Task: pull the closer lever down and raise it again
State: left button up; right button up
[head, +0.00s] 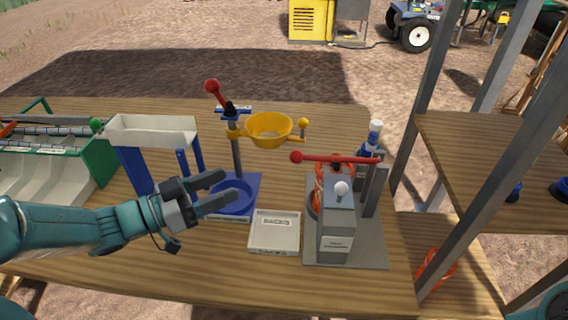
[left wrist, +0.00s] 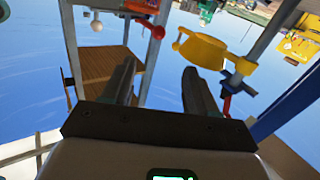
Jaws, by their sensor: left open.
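A red lever (head: 340,159) with a round red knob lies about level across the top of a grey device (head: 337,235) on the table. Its knob also shows in the left wrist view (left wrist: 157,32), beyond the fingers. A second red-knobbed lever (head: 217,94) slants up on the blue stand (head: 237,155) that carries a yellow bowl (head: 268,128). My left gripper (head: 227,191) is open and empty, over the blue base, left of the grey device and apart from both levers. The left wrist view shows its two fingers (left wrist: 159,70) spread with nothing between them. My right gripper is out of view.
A white tray (head: 275,246) sits left of the grey device. A white trough (head: 150,133) on blue legs stands behind my left arm, and a green machine (head: 98,165) is at the far left. Grey posts (head: 468,195) and a wooden shelf (head: 495,150) bound the right side.

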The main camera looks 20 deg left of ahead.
aim_at(291, 158)
pick_arm(q)
jog(key=x, duration=1.6)
jog(key=shift+s+d, duration=0.1)
jog(key=shift+s, duration=0.05)
jog(key=shift+r, duration=0.15)
grip_shut()
